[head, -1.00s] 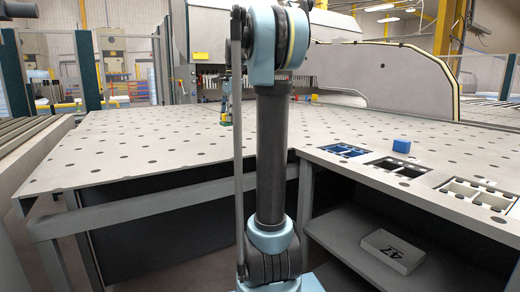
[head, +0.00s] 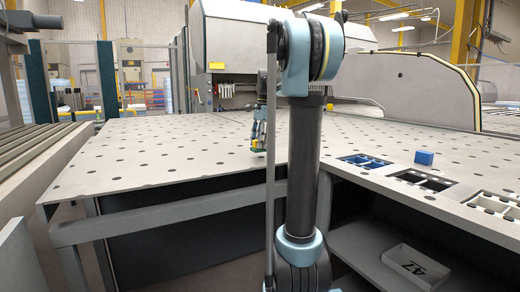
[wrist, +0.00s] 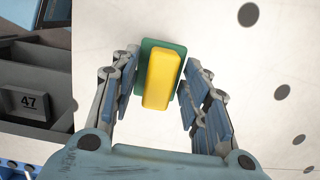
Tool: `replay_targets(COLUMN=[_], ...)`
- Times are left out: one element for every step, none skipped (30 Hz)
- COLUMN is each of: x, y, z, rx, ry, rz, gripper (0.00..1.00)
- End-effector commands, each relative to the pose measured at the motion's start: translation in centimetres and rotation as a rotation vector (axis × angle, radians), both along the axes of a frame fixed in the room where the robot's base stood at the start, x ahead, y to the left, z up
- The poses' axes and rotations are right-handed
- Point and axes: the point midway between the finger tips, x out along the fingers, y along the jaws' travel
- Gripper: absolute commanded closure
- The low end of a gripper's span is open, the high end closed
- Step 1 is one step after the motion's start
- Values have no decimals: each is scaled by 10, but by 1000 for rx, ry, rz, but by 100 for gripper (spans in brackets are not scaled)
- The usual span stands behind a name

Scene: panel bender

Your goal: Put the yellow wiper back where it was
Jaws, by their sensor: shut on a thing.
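The yellow wiper (wrist: 163,78) is a yellow block on a green base. In the wrist view it sits between the two fingers of my gripper (wrist: 160,92), which is shut on it. In the head view my gripper (head: 258,140) is small, behind my arm and over the perforated table, with a bit of yellow and green at its tip. I cannot tell whether the wiper touches the table top (head: 150,160).
A blue cube (head: 424,157) stands on the right-hand ledge behind a blue tray (head: 365,163), a black tray (head: 422,180) and a white tray (head: 495,205). The table's left part is clear.

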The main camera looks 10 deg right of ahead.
Motion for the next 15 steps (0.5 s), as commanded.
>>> replay_targets(x=[0,0,0,0,0,0,0,0,0,0,0,0,0,0,0], y=[0,0,0,0,0,0,0,0,0,0,0,0,0,0,0], z=[-8,-12,-17,-20,-22,-23,-24,-24,-23,-23,-23,-23,-24,-24,-25], rx=[0,0,0,0,0,0,0,0,0,0,0,0,0,0,0], ry=[0,0,0,0,0,0,0,0,0,0,0,0,0,0,0], rz=[0,0,0,0,0,0,0,0,0,0,0,0,0,0,0], gripper=[80,80,80,80,80,80,80,80,80,80,80,80,80,80,80])
